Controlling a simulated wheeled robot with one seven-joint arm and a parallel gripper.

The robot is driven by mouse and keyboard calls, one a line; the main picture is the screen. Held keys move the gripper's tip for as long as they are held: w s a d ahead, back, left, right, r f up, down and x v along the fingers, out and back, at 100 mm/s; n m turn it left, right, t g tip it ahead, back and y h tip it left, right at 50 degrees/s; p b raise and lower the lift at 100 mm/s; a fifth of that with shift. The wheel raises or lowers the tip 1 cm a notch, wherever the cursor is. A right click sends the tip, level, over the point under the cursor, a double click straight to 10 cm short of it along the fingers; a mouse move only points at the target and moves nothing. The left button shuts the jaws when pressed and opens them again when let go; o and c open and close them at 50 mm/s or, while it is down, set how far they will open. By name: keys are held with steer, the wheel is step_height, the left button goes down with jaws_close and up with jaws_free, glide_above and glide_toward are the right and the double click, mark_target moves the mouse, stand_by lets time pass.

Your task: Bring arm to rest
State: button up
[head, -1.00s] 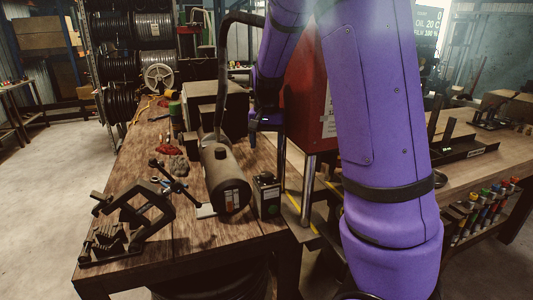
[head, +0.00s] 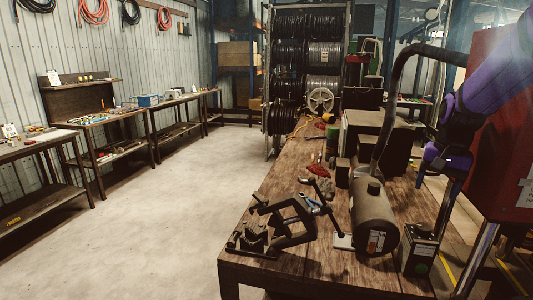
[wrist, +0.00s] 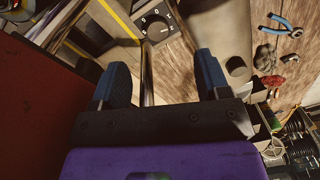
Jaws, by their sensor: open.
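My purple arm enters the head view at the upper right, in front of a red machine (head: 503,130). My gripper (head: 444,172) is above the right side of the wooden workbench (head: 285,185). In the wrist view my gripper (wrist: 158,80) has its two blue fingers wide apart. Nothing is held between them. A metal post and a control box with a dial (wrist: 157,28) show past the fingertips.
On the bench are a dark cylinder (head: 374,215), a black clamp stand (head: 275,222) and a small control box (head: 420,250). Cable reels (head: 308,55) stand behind. Side tables (head: 110,135) line the left wall. The floor (head: 180,215) between is clear.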

steer(key=s+a+r+n+t, duration=0.1)
steer(key=s+a+r+n, duration=0.1)
steer(key=s, duration=0.6)
steer(key=s+a+r+n+t, duration=0.2)
steer(key=s+a+r+n, duration=0.1)
steer(key=s, duration=0.4)
steer(key=s+a+r+n+t, duration=0.1)
steer(key=s+a+r+n, duration=0.1)
steer(key=s+a+r, duration=0.2)
steer(key=shift+s+a+t+h, duration=0.3)
steer(key=shift+s+a, duration=0.75)
steer(key=shift+s, duration=1.3)
